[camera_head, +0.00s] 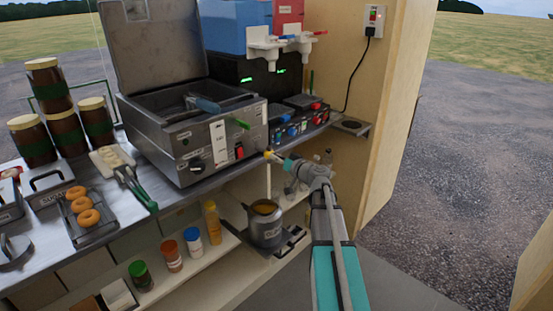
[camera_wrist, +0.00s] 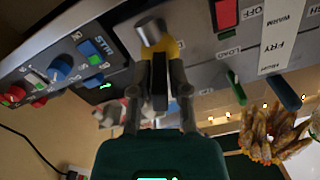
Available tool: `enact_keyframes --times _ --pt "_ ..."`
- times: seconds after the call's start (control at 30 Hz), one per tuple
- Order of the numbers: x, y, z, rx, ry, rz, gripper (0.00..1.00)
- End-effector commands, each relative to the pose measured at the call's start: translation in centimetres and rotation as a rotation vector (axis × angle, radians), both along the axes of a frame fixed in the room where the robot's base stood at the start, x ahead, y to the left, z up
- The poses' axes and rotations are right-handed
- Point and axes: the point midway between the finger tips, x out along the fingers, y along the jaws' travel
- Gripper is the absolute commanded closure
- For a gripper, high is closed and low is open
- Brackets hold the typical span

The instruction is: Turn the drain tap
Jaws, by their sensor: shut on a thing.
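The drain tap sits low on the right of the steel fryer's (camera_head: 190,140) front. Its yellow handle (camera_head: 268,154) shows just beyond my gripper (camera_head: 281,160). In the wrist view, the yellow handle (camera_wrist: 174,48) is beside a round metal stub (camera_wrist: 150,31). My gripper, which also shows in the wrist view (camera_wrist: 160,78), is shut on the handle, and its fingers hide part of it. Below the tap, a pale vertical line (camera_head: 268,183) runs down toward a metal pot (camera_head: 265,228); I cannot tell whether it is pipe or liquid.
A red switch (camera_head: 239,151) and a green lever (camera_head: 240,123) are on the fryer front, close to the tap. Control boxes with blue and red knobs (camera_head: 293,131) stand right of it. Bottles (camera_head: 212,222) stand on the lower shelf. A wooden wall (camera_head: 385,130) bounds the right.

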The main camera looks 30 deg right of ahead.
Motion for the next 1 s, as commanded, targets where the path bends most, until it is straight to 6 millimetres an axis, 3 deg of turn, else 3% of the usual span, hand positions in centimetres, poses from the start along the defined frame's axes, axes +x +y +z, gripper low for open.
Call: enact_keyframes --times 0.37,1.0 --pt "0.01 0.02 -0.02 0.155 0.057 0.002 1.00" --pt "0.05 -0.05 -0.10 0.701 0.255 0.001 1.00"
